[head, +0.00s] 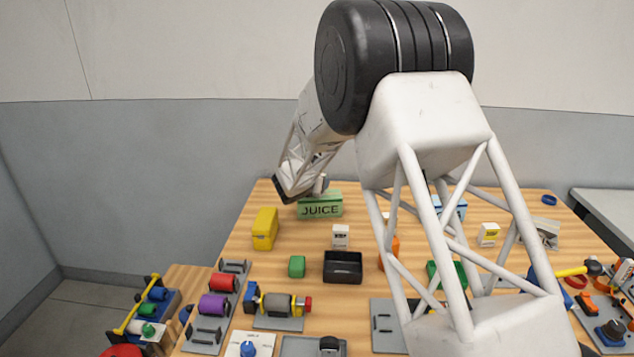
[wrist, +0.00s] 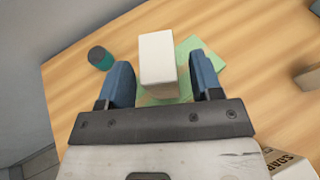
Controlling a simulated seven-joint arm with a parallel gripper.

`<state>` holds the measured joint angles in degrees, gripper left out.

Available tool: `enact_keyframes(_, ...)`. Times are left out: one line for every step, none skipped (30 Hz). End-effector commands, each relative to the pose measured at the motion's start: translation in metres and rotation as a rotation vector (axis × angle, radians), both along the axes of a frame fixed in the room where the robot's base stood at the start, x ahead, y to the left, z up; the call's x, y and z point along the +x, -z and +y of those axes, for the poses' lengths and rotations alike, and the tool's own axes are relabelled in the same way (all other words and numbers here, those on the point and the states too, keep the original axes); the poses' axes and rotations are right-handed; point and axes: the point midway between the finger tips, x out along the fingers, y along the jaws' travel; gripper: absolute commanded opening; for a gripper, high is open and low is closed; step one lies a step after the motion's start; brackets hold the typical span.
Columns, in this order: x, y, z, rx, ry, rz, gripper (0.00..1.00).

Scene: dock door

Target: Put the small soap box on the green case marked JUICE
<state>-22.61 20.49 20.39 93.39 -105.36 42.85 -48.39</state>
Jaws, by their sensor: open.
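The green case marked JUICE (head: 320,211) stands at the back of the wooden table. It also shows beneath the gripper in the wrist view (wrist: 207,52). A plain white box (wrist: 157,58), which looks like the small soap box, stands between my fingers over the green case; no label shows on its visible faces. In the head view a bit of white shows above the case, partly hidden by my gripper (head: 317,188). My gripper is open around the box, with a gap at the right finger. Whether the box's underside touches the case is hidden.
A dark teal cylinder (wrist: 100,58) stands left of the case. A larger box marked SOAP (wrist: 292,163) is at lower right in the wrist view. A yellow case (head: 265,229), a white box (head: 340,236) and a black bin (head: 343,267) stand nearer the front.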

Motion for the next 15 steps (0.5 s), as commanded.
enact_keyframes(0.0, 0.0, 0.0, 0.0, 0.0, 0.0, 0.59)
enact_keyframes(0.0, 0.0, 0.0, 0.0, 0.0, 0.0, 0.59)
enact_keyframes(0.0, -0.001, 0.0, 0.0, 0.0, 0.0, 0.59)
enact_keyframes(0.0, -0.002, 0.0, 0.0, 0.0, 0.0, 0.59)
enact_keyframes(0.0, -0.002, 0.0, 0.0, 0.0, 0.0, 0.59)
enact_keyframes(0.0, -0.004, 0.0, 0.0, 0.0, 0.0, 0.59)
enact_keyframes(-0.001, -0.004, 0.001, 0.0, 0.0, 0.0, 0.59)
enact_keyframes(-0.003, -0.004, 0.001, 0.0, 0.0, 0.0, 0.59)
enact_keyframes(-0.004, -0.005, 0.002, 0.0, -0.001, 0.0, 0.59)
enact_keyframes(-0.006, -0.006, 0.003, 0.0, -0.001, 0.0, 0.59)
enact_keyframes(-0.008, -0.007, 0.003, 0.0, -0.001, 0.0, 0.59)
enact_keyframes(-0.01, -0.008, 0.005, 0.0, -0.001, 0.0, 0.59)
enact_keyframes(-0.013, -0.009, 0.006, -0.001, -0.001, -0.001, 0.59)
enact_keyframes(-0.015, -0.011, 0.007, -0.001, -0.001, -0.001, 0.59)
enact_keyframes(-0.019, -0.012, 0.008, -0.001, -0.001, -0.001, 0.59)
